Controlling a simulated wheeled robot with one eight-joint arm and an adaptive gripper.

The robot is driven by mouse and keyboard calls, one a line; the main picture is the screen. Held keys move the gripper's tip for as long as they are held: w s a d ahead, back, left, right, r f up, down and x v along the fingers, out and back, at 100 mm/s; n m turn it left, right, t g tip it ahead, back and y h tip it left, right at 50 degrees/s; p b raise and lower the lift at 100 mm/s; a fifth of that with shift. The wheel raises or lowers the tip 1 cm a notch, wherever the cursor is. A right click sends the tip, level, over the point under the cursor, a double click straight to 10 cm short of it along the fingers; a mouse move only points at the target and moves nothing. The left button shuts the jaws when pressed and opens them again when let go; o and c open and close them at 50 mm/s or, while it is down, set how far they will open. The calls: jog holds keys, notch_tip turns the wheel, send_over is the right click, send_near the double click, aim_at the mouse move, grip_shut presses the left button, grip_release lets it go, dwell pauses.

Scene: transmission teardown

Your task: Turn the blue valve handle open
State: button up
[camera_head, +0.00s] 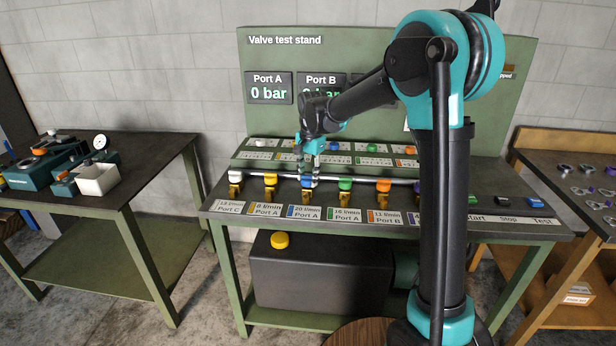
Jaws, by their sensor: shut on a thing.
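The blue valve handle (308,182) sits in the front row of valves on the test stand, above a label reading 20 l/min Port A. My gripper (308,172) points down from above and is shut on the blue handle, whose top is partly hidden by the fingers. The handle's exact turn angle is too small to tell. The Port A display (269,88) reads 0 bar. The Port B display (321,88) also reads 0 bar and is partly covered by my arm.
A yellow valve (270,181) is close on the left and a green valve (345,184) close on the right. A white valve (235,177) and an orange valve (383,186) stand further out. A raised rear shelf (255,165) carries more coloured knobs. Side tables stand left and right.

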jog(key=n, duration=0.4)
jog(key=shift+w+n, duration=0.1)
jog(key=shift+n, duration=0.2)
jog(key=n, duration=0.4)
jog(key=shift+n+g, duration=0.3)
jog(key=n, duration=0.4)
jog(key=shift+n, duration=0.3)
jog(key=shift+w+n, duration=0.1)
jog(key=shift+n, duration=1.8)
jog(key=o, duration=1.2)
jog(key=shift+c, duration=0.2)
